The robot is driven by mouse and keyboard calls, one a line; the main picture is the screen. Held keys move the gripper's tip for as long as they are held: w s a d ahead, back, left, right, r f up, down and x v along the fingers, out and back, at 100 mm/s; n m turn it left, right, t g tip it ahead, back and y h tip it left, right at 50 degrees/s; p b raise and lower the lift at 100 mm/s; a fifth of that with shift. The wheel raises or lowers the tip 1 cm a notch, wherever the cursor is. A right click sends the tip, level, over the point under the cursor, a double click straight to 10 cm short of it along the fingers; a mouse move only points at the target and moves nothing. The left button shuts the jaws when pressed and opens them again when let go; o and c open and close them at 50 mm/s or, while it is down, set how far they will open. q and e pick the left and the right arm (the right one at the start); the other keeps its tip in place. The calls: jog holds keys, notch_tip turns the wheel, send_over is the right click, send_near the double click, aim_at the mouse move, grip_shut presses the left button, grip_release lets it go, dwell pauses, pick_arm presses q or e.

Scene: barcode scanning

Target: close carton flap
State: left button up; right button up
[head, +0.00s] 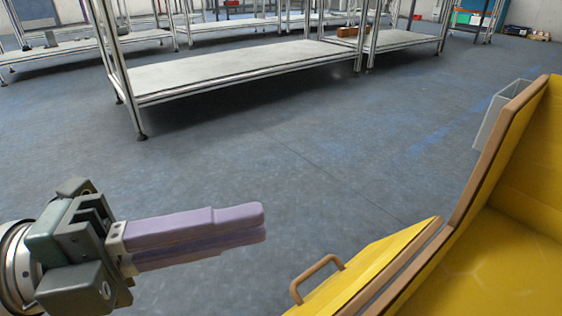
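The carton (528,188) stands at the right edge, yellow inside with brown edges, partly cut off by the frame. A yellow flap (368,272) with a brown loop handle (318,275) sticks outward to the left from its lower left edge, so it stands open. My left gripper (262,224) comes in at the lower left with purple fingers pointing right. The fingers lie together with no gap showing, and nothing shows between them. It is left of the flap and apart from it. My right gripper is not in view.
A grey open bin (497,118) is by the carton's outer left side. Metal shelving with a pale low shelf (235,70) stands farther back. A brown item (351,31) lies on a shelf. The blue-grey floor (290,150) between is clear.

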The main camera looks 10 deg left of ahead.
pick_arm(q)
jog(key=o, duration=0.5)
jog(key=shift+o, duration=0.2)
jog(key=shift+a, duration=0.1)
jog(key=p+v, duration=0.2)
jog(key=v, duration=0.8)
jog(key=shift+w+p, duration=0.1)
jog(key=shift+p, duration=0.2)
